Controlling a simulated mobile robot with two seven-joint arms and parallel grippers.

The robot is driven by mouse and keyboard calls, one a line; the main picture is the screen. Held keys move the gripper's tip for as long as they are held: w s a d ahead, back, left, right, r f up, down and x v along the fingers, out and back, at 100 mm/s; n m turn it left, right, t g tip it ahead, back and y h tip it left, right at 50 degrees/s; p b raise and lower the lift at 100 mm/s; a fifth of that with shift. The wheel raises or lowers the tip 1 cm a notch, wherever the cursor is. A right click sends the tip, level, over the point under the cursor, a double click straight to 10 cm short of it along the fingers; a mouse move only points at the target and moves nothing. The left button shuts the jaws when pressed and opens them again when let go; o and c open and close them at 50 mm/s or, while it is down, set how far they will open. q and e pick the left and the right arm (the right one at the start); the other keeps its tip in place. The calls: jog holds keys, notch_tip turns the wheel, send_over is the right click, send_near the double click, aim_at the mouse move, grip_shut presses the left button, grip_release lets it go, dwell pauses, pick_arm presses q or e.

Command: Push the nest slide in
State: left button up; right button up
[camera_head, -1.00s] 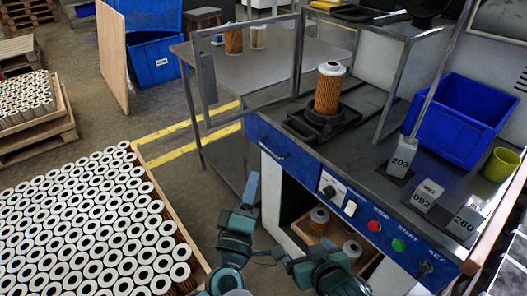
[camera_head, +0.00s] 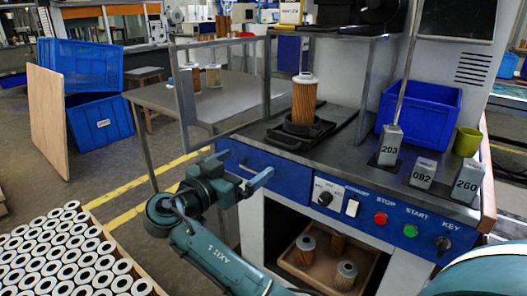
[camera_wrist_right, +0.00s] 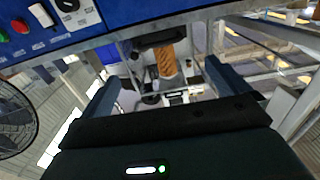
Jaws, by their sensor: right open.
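The nest slide (camera_head: 290,138) is a black carriage on a dark track on the machine's top. It sits at the track's front end. A tan pleated filter cartridge (camera_head: 304,103) with a white cap stands upright in its nest. My right gripper (camera_head: 243,168) is open and empty, in front of the blue panel, to the left of and lower than the slide, apart from it. In the right wrist view the two fingers (camera_wrist_right: 165,92) are spread, with the cartridge (camera_wrist_right: 168,62) seen beyond them. My left gripper is out of view.
An open framed door (camera_head: 185,100) stands left of the slide; a clear guard (camera_head: 340,65) stands behind it. Numbered blocks (camera_head: 390,146), a blue bin (camera_head: 425,110) and a green cup (camera_head: 467,142) are right. Buttons (camera_head: 380,218) line the front. A tray of cartridges (camera_head: 318,265) sits below.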

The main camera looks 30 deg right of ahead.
send_near(284, 139)
jog(key=x, duration=0.5)
jog(key=shift+s+d+r+b, duration=0.1)
jog(key=shift+s+d+b, duration=0.1)
jog(key=shift+b, duration=0.2)
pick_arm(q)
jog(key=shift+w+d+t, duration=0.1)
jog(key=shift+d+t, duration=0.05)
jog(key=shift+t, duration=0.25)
pick_arm(e)
jog(key=shift+c, duration=0.6)
jog(key=shift+a, duration=0.1)
jog(key=c, duration=1)
jog(key=b+x, duration=0.1)
jog(key=x, duration=0.3)
jog(key=shift+w+d+b, duration=0.15)
jog(key=shift+d+b, duration=0.05)
jog(key=shift+b, duration=0.2)
jog(key=shift+d, duration=0.1)
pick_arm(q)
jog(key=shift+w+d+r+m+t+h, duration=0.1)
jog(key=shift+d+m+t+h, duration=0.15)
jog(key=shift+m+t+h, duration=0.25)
pick_arm(e)
jog(key=o, duration=1.1)
